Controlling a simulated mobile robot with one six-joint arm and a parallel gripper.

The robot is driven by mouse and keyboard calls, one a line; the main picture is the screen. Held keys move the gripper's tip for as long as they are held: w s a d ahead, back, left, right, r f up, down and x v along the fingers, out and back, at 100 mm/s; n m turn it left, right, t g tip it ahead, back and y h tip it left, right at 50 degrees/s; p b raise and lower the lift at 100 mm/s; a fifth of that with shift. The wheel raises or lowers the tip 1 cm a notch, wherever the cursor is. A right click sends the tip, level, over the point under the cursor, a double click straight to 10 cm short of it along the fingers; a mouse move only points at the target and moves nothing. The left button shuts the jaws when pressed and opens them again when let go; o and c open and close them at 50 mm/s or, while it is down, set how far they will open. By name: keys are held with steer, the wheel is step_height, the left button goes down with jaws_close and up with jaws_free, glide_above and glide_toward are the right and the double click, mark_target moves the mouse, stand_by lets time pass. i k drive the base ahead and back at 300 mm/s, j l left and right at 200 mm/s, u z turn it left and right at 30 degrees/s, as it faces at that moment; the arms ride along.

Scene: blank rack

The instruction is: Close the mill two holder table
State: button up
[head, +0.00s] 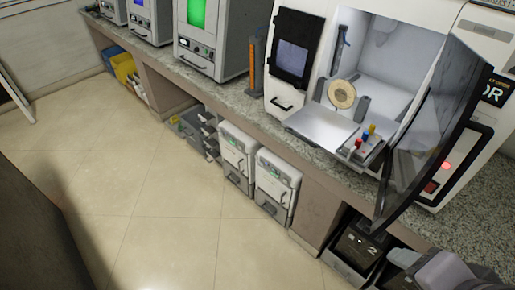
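A white mill with an open chamber (385,50) stands on the counter at the right. Its dark glass door (428,130) is swung open to the right. A flat silver holder table (322,126) sticks out of the chamber past the mill's front. A round beige disc (342,94) stands upright in a holder above this table. Small red, blue and yellow parts (367,137) sit at the table's right front. I cannot read a number on this mill. A grey part of my arm shows at the bottom right; my gripper is not in view.
Other machines (205,38) line the counter to the left, one with a green screen. Below are two white units (275,187), a black unit marked 2 (358,245), and bins (125,68). The tiled floor (150,200) in front is clear.

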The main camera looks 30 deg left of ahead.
mark_target(323, 126)
steer(key=u, duration=0.9)
steer(key=i+j+z, duration=0.15)
steer(key=i+j, duration=0.75)
